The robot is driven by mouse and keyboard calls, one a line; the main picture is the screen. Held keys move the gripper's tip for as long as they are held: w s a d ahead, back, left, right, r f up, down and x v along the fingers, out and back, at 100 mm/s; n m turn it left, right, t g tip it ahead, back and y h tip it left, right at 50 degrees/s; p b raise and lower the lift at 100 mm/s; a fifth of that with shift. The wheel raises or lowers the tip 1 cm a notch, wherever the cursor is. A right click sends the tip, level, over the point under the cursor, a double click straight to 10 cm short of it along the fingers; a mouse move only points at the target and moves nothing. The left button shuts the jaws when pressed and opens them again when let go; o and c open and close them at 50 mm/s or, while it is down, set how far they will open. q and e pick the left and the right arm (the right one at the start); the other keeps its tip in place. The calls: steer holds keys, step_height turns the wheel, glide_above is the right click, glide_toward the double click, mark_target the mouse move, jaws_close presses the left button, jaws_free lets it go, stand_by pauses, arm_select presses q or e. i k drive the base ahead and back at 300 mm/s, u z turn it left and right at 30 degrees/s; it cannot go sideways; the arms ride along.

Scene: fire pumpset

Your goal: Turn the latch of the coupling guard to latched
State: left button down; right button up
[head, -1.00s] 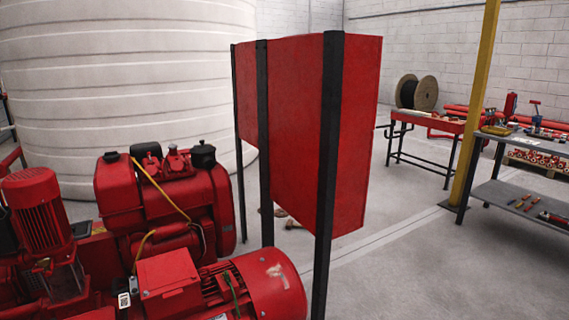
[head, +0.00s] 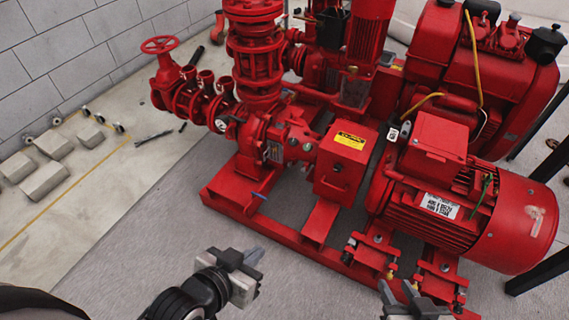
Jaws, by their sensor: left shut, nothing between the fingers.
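The coupling guard (head: 330,182) is a red box with a yellow label, between the pump and the large red motor. A small dark fitting (head: 337,167) on its front face looks like the latch; its position is too small to tell. My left gripper (head: 246,260) is at the bottom centre, shut and empty, apart from the guard and in front of the red base frame. My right gripper (head: 399,291) is at the bottom edge, right of the left one. Its two fingers stand apart with nothing visible between them, below the motor.
The red base frame (head: 275,229) runs along the front of the pumpset. The motor (head: 460,215) stands right of the guard, and the pump with valves (head: 262,140) stands left. Concrete blocks (head: 45,180) lie by the wall. The grey floor at front left is clear.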

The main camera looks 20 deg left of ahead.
mark_target(337, 168)
steer(key=z, duration=0.25)
steer(key=k, duration=0.75)
steer(key=u, duration=2)
steer(key=i, duration=1.7)
steer(key=z, duration=1.45)
steer(key=i, duration=0.9)
steer(key=z, duration=0.95)
